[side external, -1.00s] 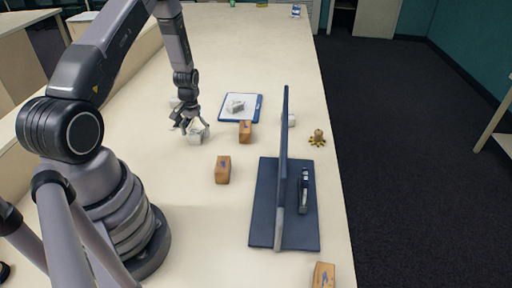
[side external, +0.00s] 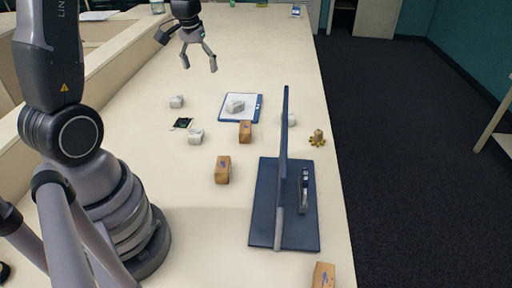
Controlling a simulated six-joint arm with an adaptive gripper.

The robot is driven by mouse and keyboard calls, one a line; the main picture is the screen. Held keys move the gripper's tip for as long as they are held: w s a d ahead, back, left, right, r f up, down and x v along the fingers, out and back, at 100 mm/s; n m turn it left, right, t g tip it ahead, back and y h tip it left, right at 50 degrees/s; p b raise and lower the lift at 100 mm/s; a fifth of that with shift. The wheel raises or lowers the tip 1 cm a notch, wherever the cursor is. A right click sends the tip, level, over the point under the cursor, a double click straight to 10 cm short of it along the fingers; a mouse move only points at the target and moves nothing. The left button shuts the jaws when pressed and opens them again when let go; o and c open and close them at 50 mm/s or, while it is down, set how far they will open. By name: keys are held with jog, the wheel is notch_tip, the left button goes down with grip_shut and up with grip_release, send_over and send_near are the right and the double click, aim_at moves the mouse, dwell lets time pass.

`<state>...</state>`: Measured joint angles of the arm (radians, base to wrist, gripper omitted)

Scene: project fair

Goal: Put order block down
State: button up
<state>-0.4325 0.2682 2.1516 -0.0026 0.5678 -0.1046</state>
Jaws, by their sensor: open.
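My gripper (side external: 199,69) is open and empty, raised above the table (side external: 285,45). A white block (side external: 195,137) stands on the table below it, apart from the fingers. Another white block (side external: 176,102) sits farther back on the left. Brown blocks with dark markings stand by the clipboard's front edge (side external: 245,132), nearer the camera (side external: 222,170) and at the near right (side external: 323,276). I cannot tell which one is the order block.
A dark upright panel (side external: 284,150) on a flat base (side external: 263,225) stands at right, with a dark device (side external: 303,192) beside it. A white object (side external: 291,120) is partly hidden behind it. A brass flower-shaped piece (side external: 317,138) sits near the edge. A small dark flat item (side external: 182,123) lies left.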

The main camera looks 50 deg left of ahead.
jog(key=s+d+r+m+t, duration=0.3)
jog(key=s+d+r+m, duration=0.3)
jog(key=s+d+r, duration=0.7)
jog(key=s+d, duration=0.2)
jog(key=s, duration=0.2)
jog(key=shift+r+t+h, duration=0.35)
jog(key=shift+t+h, duration=0.05)
jog(key=o, duration=0.3)
jog(key=shift+s+d, duration=0.1)
jog(key=shift+s, duration=0.35)
jog(key=shift+o, duration=0.2)
